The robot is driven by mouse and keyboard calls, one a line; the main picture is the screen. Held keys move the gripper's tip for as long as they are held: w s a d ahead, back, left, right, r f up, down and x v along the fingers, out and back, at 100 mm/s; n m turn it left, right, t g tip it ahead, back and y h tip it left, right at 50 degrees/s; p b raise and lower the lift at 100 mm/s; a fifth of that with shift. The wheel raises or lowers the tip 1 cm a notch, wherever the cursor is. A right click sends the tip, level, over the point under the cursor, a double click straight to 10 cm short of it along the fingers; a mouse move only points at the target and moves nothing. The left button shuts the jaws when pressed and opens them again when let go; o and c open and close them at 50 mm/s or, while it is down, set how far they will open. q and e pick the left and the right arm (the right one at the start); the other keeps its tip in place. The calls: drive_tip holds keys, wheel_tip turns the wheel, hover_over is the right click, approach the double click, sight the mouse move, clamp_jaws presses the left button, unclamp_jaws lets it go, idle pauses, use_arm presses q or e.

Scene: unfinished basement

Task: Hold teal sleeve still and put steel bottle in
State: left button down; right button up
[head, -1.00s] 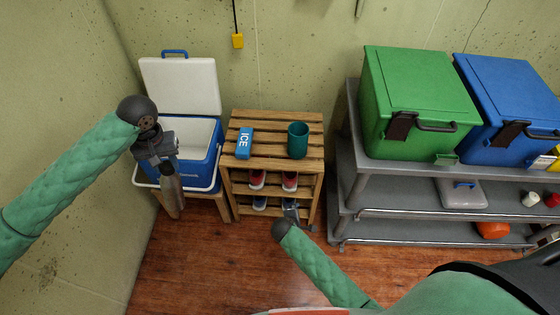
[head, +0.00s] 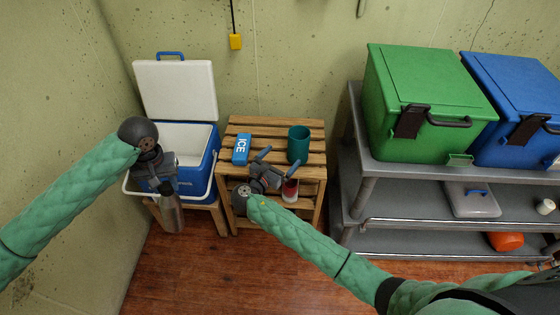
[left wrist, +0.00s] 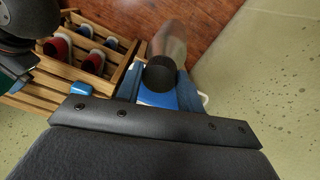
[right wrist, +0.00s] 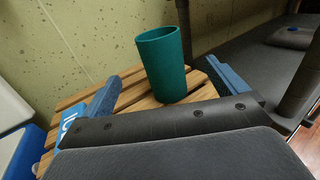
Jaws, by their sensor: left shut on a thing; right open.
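The teal sleeve (head: 299,145) stands upright, open end up, on the slatted wooden rack, toward its right side. It also shows in the right wrist view (right wrist: 163,64). My right gripper (head: 264,160) is open and empty just left of and in front of the sleeve; in the right wrist view the sleeve stands ahead between the blue fingers. My left gripper (head: 160,187) is shut on the steel bottle (head: 172,214), which hangs in front of the cooler. In the left wrist view the bottle's black cap (left wrist: 160,74) and blurred steel body show; the fingertips are partly hidden.
A blue ice pack (head: 242,149) lies on the rack, left of the sleeve. An open blue-and-white cooler (head: 206,161) stands left of the rack. Shoes (head: 290,190) sit on the lower shelf. A grey cart (head: 375,165) with green and blue bins stands to the right.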

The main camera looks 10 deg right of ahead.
sight(304, 132)
use_arm(q)
drive_tip(key=shift+r+p, duration=0.55)
use_arm(e)
drive_tip(key=x, duration=1.2)
